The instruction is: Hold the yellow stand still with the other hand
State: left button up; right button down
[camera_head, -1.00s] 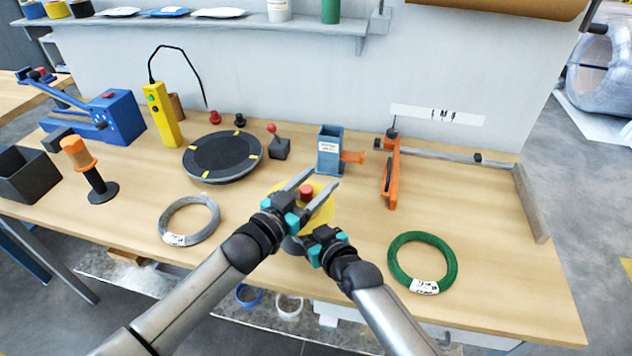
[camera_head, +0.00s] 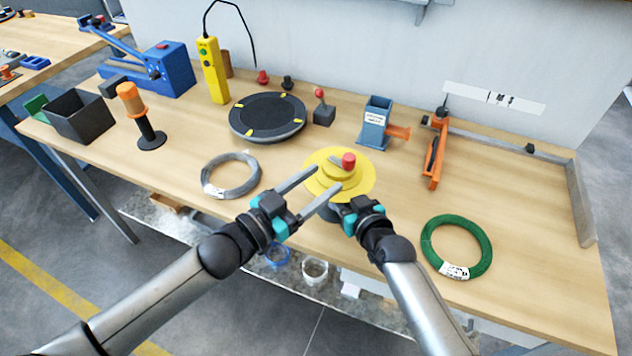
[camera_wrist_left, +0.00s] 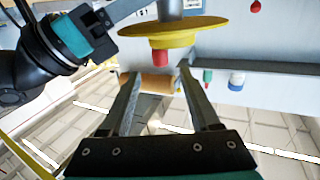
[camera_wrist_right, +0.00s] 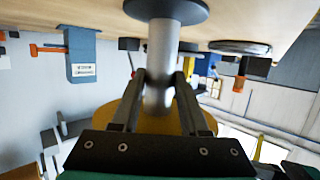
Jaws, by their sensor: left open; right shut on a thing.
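The yellow stand (camera_head: 318,186) has a round yellow top with a red knob (camera_head: 348,160). Its grey post (camera_wrist_right: 160,50) and black base (camera_wrist_right: 178,10) show in the right wrist view. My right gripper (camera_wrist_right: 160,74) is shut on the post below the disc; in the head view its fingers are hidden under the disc. My left gripper (camera_head: 327,178) is open and empty at the front left of the stand, with its tips overlapping the disc's near edge in the picture. In the left wrist view the disc (camera_wrist_left: 190,30) and knob lie beyond the open fingers, apparently apart.
A grey wire coil (camera_head: 207,186) lies to the left and a green coil (camera_head: 484,245) to the right. A black turntable (camera_head: 300,125), a blue dispenser (camera_head: 374,122) and an orange tool (camera_head: 434,160) stand behind. Bare wood lies between the stand and green coil.

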dwell(0.4)
jog(key=shift+c, duration=1.7)
grip_release()
jog(key=shift+s+d, duration=0.1)
